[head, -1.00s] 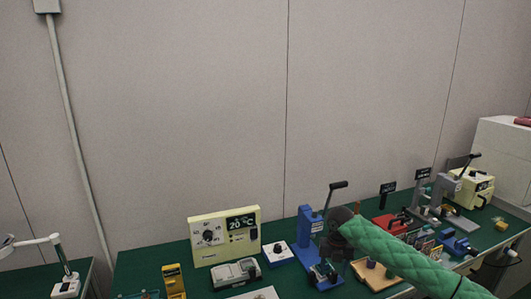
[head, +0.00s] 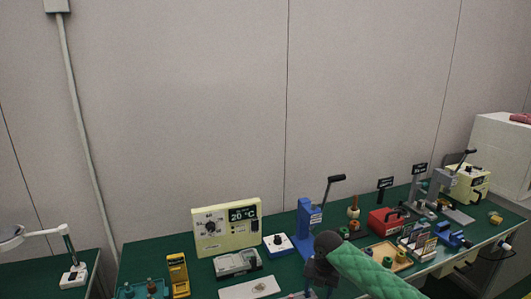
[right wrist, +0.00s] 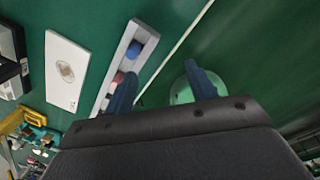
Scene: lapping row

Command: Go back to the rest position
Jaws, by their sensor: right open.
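My right arm, in a green quilted sleeve, enters the head view from the lower right. My right gripper (head: 318,285) hangs from its dark wrist in front of the blue lever press (head: 305,228), over the front part of the green bench. In the right wrist view the two blue fingers of this gripper (right wrist: 162,85) are apart with nothing held between them. A pale green round thing (right wrist: 181,95) shows partly behind the right finger; I cannot tell what it is. My left gripper is in neither view.
The green bench (head: 150,257) carries a cream temperature unit (head: 226,228), a yellow device (head: 178,275), a white plate (head: 252,287), a wooden tray (head: 388,258) and a red box (head: 386,221). A grey strip with coloured pieces (right wrist: 120,65) lies beside the left finger.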

